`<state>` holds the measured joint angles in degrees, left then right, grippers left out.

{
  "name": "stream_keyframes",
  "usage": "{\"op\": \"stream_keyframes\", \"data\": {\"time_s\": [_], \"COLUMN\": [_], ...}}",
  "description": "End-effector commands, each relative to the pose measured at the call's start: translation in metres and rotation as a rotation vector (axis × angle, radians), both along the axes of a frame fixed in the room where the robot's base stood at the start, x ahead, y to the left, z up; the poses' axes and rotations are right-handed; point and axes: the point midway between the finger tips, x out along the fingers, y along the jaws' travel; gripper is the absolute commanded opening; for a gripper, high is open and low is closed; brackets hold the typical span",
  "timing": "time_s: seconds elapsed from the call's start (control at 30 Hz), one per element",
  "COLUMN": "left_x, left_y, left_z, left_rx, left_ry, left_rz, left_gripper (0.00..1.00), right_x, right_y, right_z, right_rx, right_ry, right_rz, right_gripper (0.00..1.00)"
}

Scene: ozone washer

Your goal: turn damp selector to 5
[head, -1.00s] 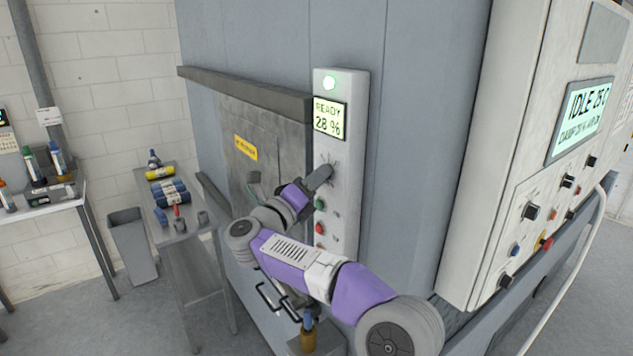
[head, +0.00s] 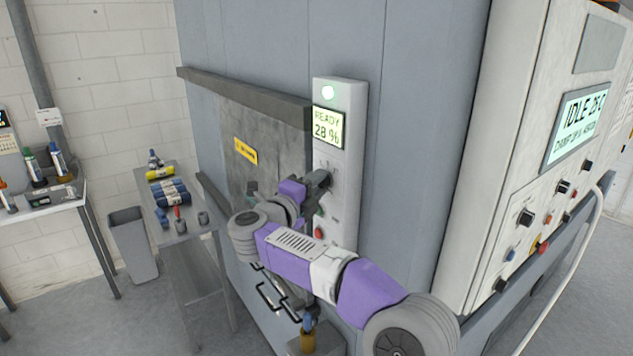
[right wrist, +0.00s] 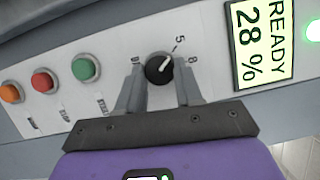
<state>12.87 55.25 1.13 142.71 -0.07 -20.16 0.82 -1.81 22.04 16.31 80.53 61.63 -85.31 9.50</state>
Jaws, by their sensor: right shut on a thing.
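The damp selector is a round black knob (right wrist: 158,68) with a white pointer line on the narrow control panel. In the right wrist view the pointer is angled up and right, towards the tick by the 5. An 8 stands farther right and another mark to the left. My right gripper (right wrist: 159,76) has one finger on each side of the knob and is shut on it. In the head view my right gripper (head: 322,182) is at the panel and hides the knob. My left gripper is not in view.
The panel (head: 345,165) has a screen (head: 328,127) reading READY 28 % and a green lamp above. Green, red and orange buttons (right wrist: 42,81) sit beside the knob. A large control box (head: 480,190) stands at right, a trolley with rolls (head: 172,192) at left.

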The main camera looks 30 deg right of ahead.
Motion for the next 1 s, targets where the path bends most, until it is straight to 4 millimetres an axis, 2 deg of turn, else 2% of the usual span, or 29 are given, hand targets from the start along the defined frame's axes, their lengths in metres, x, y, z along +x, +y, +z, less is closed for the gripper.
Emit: {"op": "stream_keyframes", "data": {"time_s": [0.47,0.5,0.63,0.67,1.0], "left_x": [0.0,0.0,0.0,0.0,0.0], "left_y": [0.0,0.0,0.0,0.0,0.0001], "left_z": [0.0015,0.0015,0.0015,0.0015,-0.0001], "left_rx": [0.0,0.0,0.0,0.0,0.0], "left_ry": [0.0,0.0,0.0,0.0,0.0], "left_rz": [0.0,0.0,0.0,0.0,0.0], "left_gripper": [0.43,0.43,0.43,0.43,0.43], "right_x": [-0.0001,0.0,-0.0001,0.0,-0.0019], "right_y": [0.0,0.0001,0.0,0.0,0.0053], "right_z": [-0.0002,-0.0002,-0.0001,-0.0001,-0.0004], "right_rx": [-0.002,-0.002,-0.002,-0.002,-0.001], "right_ry": [0.018,0.018,0.018,0.017,0.015], "right_rz": [0.0,0.0,0.0,0.0,0.002], "right_gripper": [0.05,0.38,0.58,0.61,0.61]}}
